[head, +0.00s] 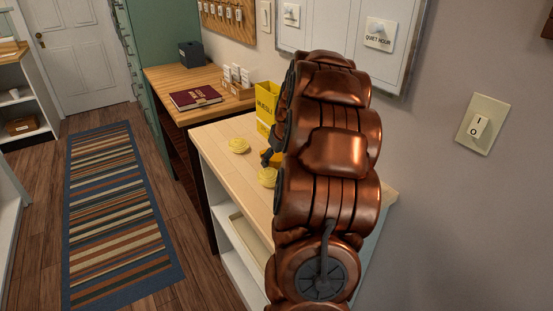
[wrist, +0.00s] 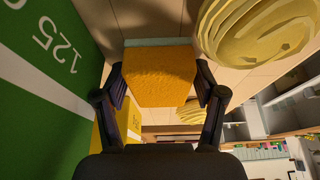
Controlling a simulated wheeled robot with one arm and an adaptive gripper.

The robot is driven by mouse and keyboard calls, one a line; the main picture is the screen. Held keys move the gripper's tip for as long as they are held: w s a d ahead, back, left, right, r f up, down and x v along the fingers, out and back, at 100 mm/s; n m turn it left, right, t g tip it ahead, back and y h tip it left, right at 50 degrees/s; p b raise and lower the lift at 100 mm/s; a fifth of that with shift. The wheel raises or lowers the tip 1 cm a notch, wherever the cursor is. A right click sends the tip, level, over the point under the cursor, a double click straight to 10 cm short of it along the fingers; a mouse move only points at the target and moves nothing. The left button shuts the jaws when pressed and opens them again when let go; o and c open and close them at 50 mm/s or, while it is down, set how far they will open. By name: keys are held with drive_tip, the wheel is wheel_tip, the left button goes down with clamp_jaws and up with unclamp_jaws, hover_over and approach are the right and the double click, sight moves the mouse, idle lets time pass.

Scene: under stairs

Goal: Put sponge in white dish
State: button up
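The sponge (wrist: 158,76) is an orange-yellow block with a pale blue-green edge, in the wrist view. My gripper (wrist: 160,88) has one finger against each side of it and is shut on it. In the head view my gripper (head: 268,158) is mostly hidden behind my arm, low over the light wooden top beside the yellow box; the sponge is hardly visible there. I cannot tell whether the sponge touches the top. I cannot make out a white dish in either view; my arm hides part of the top.
Two pale yellow, round, ridged things lie on the light wooden top (head: 215,139), one at the left (head: 239,146) and one near my gripper (head: 267,179). A yellow muesli box (head: 265,102) stands at the wall. A darker desk (head: 165,77) with a red book (head: 195,97) is beyond.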

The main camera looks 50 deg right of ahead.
drive_tip(key=shift+r, duration=0.3)
drive_tip(key=b+v, duration=0.1)
drive_tip(key=v, duration=1)
drive_tip(key=shift+r+b, duration=0.3)
drive_tip(key=shift+r, duration=0.1)
